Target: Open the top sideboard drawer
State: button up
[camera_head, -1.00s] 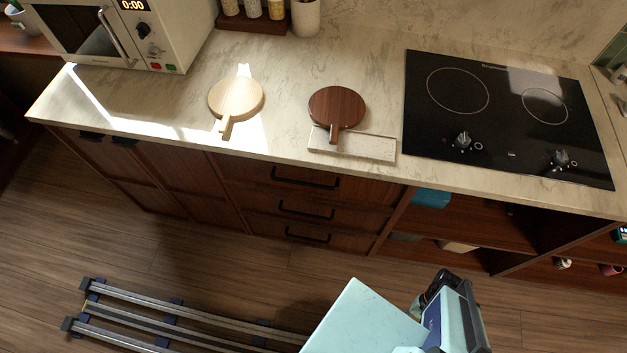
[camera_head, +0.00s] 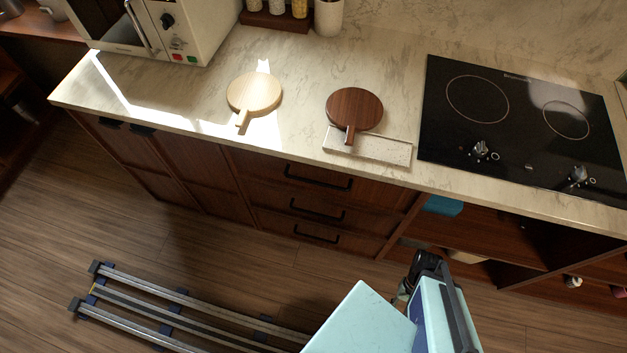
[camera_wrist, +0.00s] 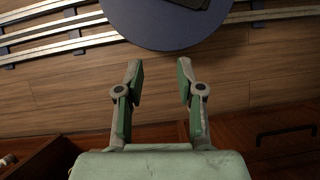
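The sideboard has a stack of three dark wooden drawers under the counter. The top drawer (camera_head: 270,168) is closed, with a black bar handle (camera_head: 318,179) along its front. The middle drawer handle (camera_head: 316,210) and bottom drawer handle (camera_head: 315,235) sit below it, and those drawers are closed too. In the wrist view a drawer handle (camera_wrist: 286,133) shows at the right edge; I cannot tell which drawer it is on. My gripper (camera_wrist: 159,75) is open and empty there, its fingers apart over the wooden floor.
On the counter (camera_head: 200,90) lie a light round board (camera_head: 254,92), a dark round board (camera_head: 354,108) and a pale tray (camera_head: 385,150). A black cooktop (camera_head: 520,130) is at right, a microwave (camera_head: 180,25) at left. Open shelves (camera_head: 490,230) adjoin the drawers.

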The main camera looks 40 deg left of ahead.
aim_at(313, 181)
jog(key=w+a+r+n+t+h, duration=0.15)
jog(key=a+r+n+t, duration=0.35)
jog(key=a, duration=1)
jog(key=s+a+r+n+t+h, duration=0.1)
jog(key=a+r+n+t+h, duration=0.35)
jog(key=a, duration=0.95)
jog(key=s+a+r+n+t+y, duration=0.2)
jog(key=s+a+r+t, duration=0.4)
jog(key=a, duration=0.3)
jog(key=s+a+r+n+t+y, duration=0.3)
jog(key=s+a+r, duration=0.4)
jog(key=a+r, duration=0.2)
notch_tip(313, 181, up, 6)
jog(key=w+f+m+t+h, duration=0.1)
jog(key=m+t+h, duration=0.1)
jog(key=m+t, duration=0.1)
jog(key=b+x, duration=0.2)
jog(key=x, duration=0.4)
jog(key=b+x, duration=0.2)
jog(key=x, duration=0.4)
jog(key=d+b+x, duration=0.1)
jog(key=b+x, duration=0.1)
jog(key=x, duration=0.3)
jog(key=shift+w+d+r, duration=0.1)
jog(key=shift+w, duration=0.15)
